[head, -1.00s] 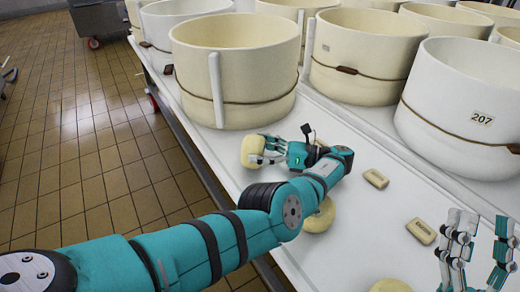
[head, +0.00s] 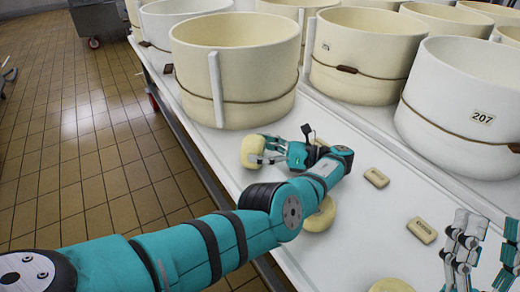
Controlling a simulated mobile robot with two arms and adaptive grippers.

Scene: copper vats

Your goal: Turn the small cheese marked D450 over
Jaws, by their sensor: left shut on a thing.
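A small round pale-yellow cheese (head: 251,150) is held on its edge, tilted up, above or on the white table near its left edge. My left gripper (head: 263,152) is shut on it from the right. No D450 marking can be read on it. Another round cheese (head: 321,217) lies partly hidden behind my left arm. A third cheese (head: 391,286) is cut off at the bottom edge. My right gripper (head: 480,250) is at the lower right, away from the cheeses, with its fingers apart and nothing between them.
Two small pale oblong blocks, one (head: 376,178) further back and one (head: 422,230) nearer, lie on the white table (head: 350,240). Large cream and white vats, one marked 207 (head: 460,105), stand along the back. The table between the blocks and cheeses is clear.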

